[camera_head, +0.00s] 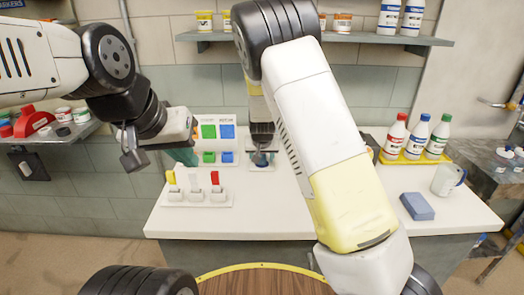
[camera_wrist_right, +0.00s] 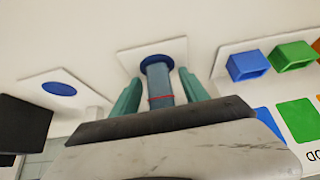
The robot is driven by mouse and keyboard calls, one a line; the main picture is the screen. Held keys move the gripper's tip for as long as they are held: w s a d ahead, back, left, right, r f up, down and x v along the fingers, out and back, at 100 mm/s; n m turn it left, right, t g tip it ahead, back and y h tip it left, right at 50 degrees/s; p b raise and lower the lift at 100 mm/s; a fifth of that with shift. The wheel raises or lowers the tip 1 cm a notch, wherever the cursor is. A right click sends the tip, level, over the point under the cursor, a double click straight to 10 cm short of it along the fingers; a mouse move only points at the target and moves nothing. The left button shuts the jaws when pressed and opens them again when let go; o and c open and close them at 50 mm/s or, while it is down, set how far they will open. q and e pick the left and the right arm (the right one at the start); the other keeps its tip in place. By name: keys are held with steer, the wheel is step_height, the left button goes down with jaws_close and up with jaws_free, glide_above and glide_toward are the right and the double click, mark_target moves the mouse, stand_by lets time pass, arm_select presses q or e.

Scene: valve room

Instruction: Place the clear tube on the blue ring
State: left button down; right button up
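The clear tube (camera_wrist_right: 160,88), bluish with a red line around it, stands with its far end at the blue ring (camera_wrist_right: 157,61) on a white plate. In the head view the tube (camera_head: 262,158) is small and partly hidden by my right gripper (camera_head: 262,148). In the right wrist view, the green fingers of my right gripper (camera_wrist_right: 158,98) are on both sides of the tube, with a visible gap on each side. I cannot tell whether the tube is fully seated. My left gripper (camera_head: 188,155) is over the counter's left part; its finger gap is not clear.
A second plate with a blue disc (camera_wrist_right: 59,88) shows in the wrist view. Switches (camera_head: 196,195) are at front left. Bottles (camera_head: 417,137), a mug (camera_head: 447,179) and a blue block (camera_head: 417,206) are right.

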steer(key=shift+r, duration=0.3)
steer(key=v, duration=1.1)
steer(key=s+d+r, duration=0.4)
steer(key=s, duration=0.6)
steer(key=s+d+r+y, duration=0.1)
steer(key=s+d+r, duration=0.4)
steer(key=s, duration=0.5)
steer(key=s+d+r+y, duration=0.1)
steer(key=s+d+r, duration=0.3)
steer(key=s, duration=0.6)
steer(key=shift+d+r+n, duration=0.25)
steer(key=shift+d+n, duration=0.05)
steer(key=shift+d, duration=0.3)
